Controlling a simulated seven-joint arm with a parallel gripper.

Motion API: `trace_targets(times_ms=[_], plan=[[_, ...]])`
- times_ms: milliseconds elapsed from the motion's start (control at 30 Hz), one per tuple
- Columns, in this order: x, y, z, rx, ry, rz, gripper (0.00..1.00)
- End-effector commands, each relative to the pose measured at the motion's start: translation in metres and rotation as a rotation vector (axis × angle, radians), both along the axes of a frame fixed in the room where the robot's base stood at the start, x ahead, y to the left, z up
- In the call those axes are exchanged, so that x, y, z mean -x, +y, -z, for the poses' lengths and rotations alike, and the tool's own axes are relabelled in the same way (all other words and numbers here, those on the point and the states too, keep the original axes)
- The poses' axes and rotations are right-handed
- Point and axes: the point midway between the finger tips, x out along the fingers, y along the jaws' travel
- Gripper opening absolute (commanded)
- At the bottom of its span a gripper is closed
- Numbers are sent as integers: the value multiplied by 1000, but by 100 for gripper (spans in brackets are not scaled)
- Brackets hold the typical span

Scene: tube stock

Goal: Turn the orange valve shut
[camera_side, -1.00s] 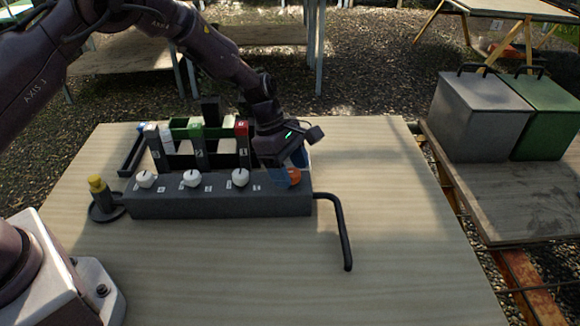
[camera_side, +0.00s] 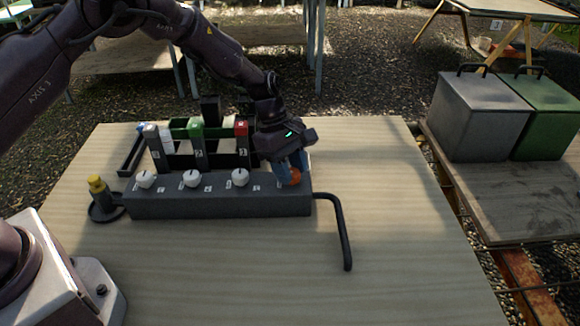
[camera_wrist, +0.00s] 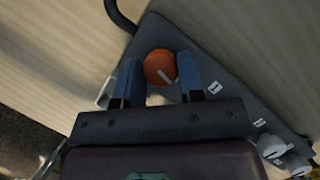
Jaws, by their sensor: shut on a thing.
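The orange valve (camera_side: 293,177) is a round knob at the right end of the dark grey manifold block (camera_side: 220,205). It also shows in the wrist view (camera_wrist: 158,66), with a pale pointer mark on it. My gripper (camera_side: 290,172) reaches down from above at that end of the block. Its two blue fingers (camera_wrist: 156,72) stand on either side of the orange valve and are shut on it. In the side view the fingers partly hide the valve.
Several white knobs (camera_side: 191,178) line the block to the left. Behind it stands a rack with grey, green (camera_side: 196,130) and red-topped pieces. A black pipe (camera_side: 342,235) bends forward from the block's right end. A yellow-topped post (camera_side: 97,184) stands at left. The front tabletop is clear.

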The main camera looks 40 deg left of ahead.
Motion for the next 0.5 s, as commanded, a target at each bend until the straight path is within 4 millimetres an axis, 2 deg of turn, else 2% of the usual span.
trace_targets(times_ms=[500], plan=[[-3, 1, 0, -1, -1, 485, 12]])
